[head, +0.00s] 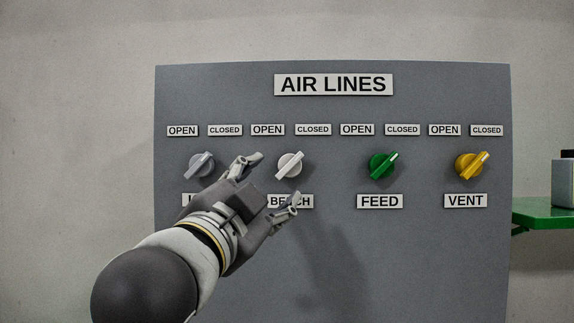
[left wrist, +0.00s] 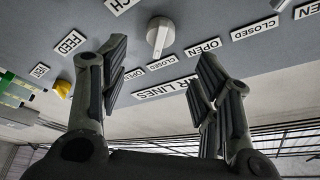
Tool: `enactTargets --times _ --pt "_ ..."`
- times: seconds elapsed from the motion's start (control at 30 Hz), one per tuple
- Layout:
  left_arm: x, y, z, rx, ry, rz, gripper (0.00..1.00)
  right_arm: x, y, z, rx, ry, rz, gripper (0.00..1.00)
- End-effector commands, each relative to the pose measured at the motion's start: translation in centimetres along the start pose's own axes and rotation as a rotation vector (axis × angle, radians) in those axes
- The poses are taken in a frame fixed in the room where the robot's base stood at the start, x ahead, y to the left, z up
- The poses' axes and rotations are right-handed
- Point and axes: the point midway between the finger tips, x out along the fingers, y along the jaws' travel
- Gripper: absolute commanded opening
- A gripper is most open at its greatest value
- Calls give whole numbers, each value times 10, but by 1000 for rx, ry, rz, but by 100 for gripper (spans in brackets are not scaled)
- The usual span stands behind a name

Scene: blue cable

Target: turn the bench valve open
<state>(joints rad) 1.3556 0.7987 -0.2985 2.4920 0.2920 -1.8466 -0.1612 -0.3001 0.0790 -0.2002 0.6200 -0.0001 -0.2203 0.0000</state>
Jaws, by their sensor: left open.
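The bench valve (head: 290,165) is a white round knob with a bar handle, above the partly covered BENCH label (head: 291,201). Its bar tilts to the upper right, towards its CLOSED label (head: 313,130); its OPEN label (head: 267,130) is at the upper left. My left gripper (head: 268,186) is open and empty, in front of the panel to the lower left of the knob in the head view. In the left wrist view the bench valve (left wrist: 160,36) shows beyond the spread fingers, apart from them. My right gripper is not in view.
The grey AIR LINES panel (head: 330,260) also carries a grey knob (head: 200,165) at left, a green FEED knob (head: 383,165) and a yellow VENT knob (head: 471,166) at right.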

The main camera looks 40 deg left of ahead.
Motion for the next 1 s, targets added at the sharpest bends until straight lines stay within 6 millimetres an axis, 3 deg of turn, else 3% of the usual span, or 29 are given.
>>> enactTargets --times 0.23,0.4,0.6,1.0 --pt "24 -4 -3 4 -3 4 58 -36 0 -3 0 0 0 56" --pt "62 -2 -2 1 -5 3 58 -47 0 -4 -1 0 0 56" --pt "90 -2 -2 0 -2 2 58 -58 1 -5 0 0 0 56" --pt "102 0 0 0 0 0 58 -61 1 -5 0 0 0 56"
